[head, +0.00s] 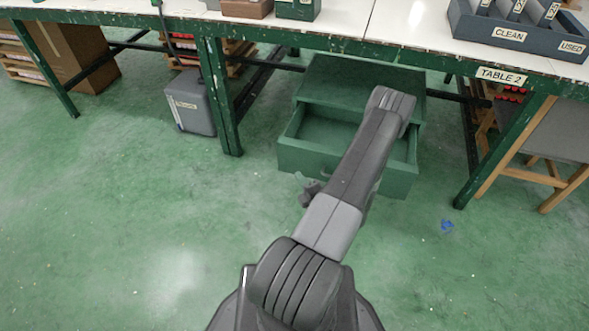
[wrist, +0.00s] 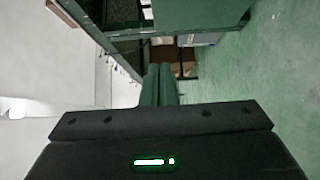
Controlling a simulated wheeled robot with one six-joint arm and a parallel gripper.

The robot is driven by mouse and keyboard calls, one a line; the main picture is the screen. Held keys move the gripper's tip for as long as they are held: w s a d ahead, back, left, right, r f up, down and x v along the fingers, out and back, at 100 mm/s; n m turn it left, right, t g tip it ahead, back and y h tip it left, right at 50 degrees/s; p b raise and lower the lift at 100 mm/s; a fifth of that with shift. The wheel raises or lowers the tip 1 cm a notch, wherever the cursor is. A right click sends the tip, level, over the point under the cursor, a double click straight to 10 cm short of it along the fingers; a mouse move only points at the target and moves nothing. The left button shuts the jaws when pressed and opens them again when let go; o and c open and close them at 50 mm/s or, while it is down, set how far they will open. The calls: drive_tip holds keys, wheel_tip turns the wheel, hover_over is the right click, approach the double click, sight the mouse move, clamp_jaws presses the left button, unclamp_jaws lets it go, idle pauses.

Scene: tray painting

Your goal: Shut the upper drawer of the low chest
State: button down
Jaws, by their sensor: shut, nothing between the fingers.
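The low chest (head: 345,75) is green and stands under the table in the head view. Its upper drawer (head: 305,157) is pulled out towards me, and its inside looks empty. My arm crosses over the drawer's right part and hides some of it. My gripper (head: 307,189) is small and dark, in front of the drawer's front panel and partly hidden by my arm. I cannot tell whether it touches the panel. In the wrist view its fingers (wrist: 161,72) are together and empty. A green surface, probably the drawer (wrist: 200,14), is close at the top there.
The table (head: 340,42) stands above the chest, with green legs (head: 222,100) on either side. A grey case (head: 190,104) stands at left and a wooden chair (head: 545,165) at right. A blue scrap (head: 447,225) lies on the floor. The floor in front is otherwise mostly clear.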

drive_tip(key=b, duration=0.2)
approach(287, 146)
drive_tip(key=a, duration=0.4)
drive_tip(key=w, duration=0.4)
drive_tip(key=shift+d+f, duration=0.15)
drive_tip(key=shift+d, duration=0.15)
drive_tip(key=shift+w+d+b, duration=0.15)
drive_tip(key=shift+w+b, duration=0.15)
drive_tip(key=shift+w, duration=0.25)
